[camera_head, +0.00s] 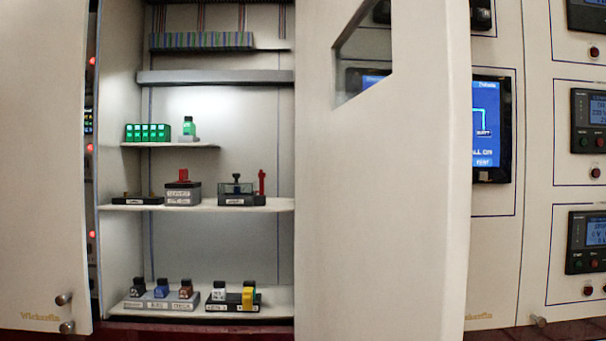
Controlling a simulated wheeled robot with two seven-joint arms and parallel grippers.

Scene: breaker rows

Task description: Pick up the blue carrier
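The blue carrier (161,290) is a small block with a dark top. It sits in the middle of a light grey labelled base (150,305) on the bottom shelf of the open cabinet. A black carrier (138,287) stands to its left and a brown carrier (185,289) to its right on the same base. The label print is too small to read surely. Neither of my grippers shows in the head view.
A second base with white (219,292) and yellow (248,298) carriers stands to the right. The middle shelf (225,205) above holds several devices. Open cabinet doors flank the opening, the right one (400,200) jutting forward. Space above the bottom carriers is clear.

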